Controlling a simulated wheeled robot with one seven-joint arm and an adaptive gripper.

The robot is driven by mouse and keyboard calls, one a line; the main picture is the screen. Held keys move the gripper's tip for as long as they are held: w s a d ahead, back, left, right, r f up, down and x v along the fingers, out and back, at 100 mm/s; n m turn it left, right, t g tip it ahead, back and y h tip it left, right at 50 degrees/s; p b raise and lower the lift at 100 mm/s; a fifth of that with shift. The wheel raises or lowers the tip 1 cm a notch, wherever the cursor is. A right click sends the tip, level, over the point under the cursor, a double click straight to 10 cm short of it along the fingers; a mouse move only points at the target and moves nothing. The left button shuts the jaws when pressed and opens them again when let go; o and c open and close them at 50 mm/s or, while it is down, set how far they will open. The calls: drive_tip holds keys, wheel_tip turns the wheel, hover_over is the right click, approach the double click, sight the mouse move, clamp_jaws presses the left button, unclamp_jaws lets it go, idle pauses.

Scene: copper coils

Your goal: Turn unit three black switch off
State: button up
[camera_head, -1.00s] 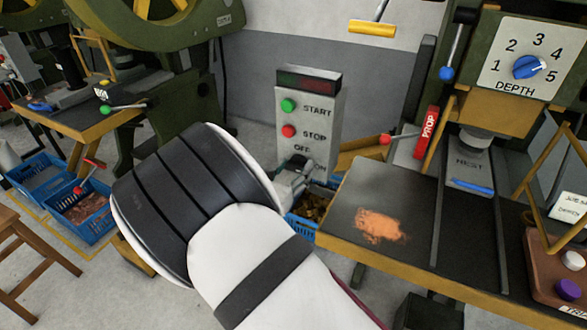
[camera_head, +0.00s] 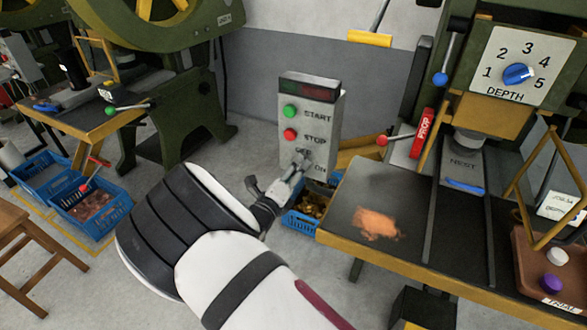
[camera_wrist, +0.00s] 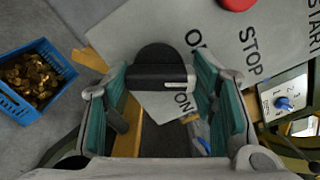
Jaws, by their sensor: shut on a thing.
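The grey control box (camera_head: 312,120) stands in the middle of the head view, with a green START button (camera_head: 290,111), a red STOP button (camera_head: 290,134) and OFF and ON labels below. My gripper (camera_head: 300,163) reaches its lower front from the lower left. In the wrist view, the black switch (camera_wrist: 158,62) sits between the two teal-padded fingers, and my gripper (camera_wrist: 160,82) is shut on it. In the head view the fingers hide the switch.
A yellow-edged bench (camera_head: 375,195) with a press stands close on the right. A blue crate of copper pieces (camera_head: 306,212) sits on the floor below the box. Blue crates (camera_head: 95,207) and a wooden stool (camera_head: 25,225) are at left. Open floor lies between.

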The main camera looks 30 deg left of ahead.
drive_tip(key=n+p, duration=0.1)
drive_tip(key=n, duration=0.5)
drive_tip(key=shift+a, duration=0.15)
drive_tip(key=shift+f, duration=0.1)
idle(0.5)
drive_tip(key=o, duration=1.1)
drive_tip(key=shift+o, duration=0.2)
drive_tip(key=s, duration=1.2)
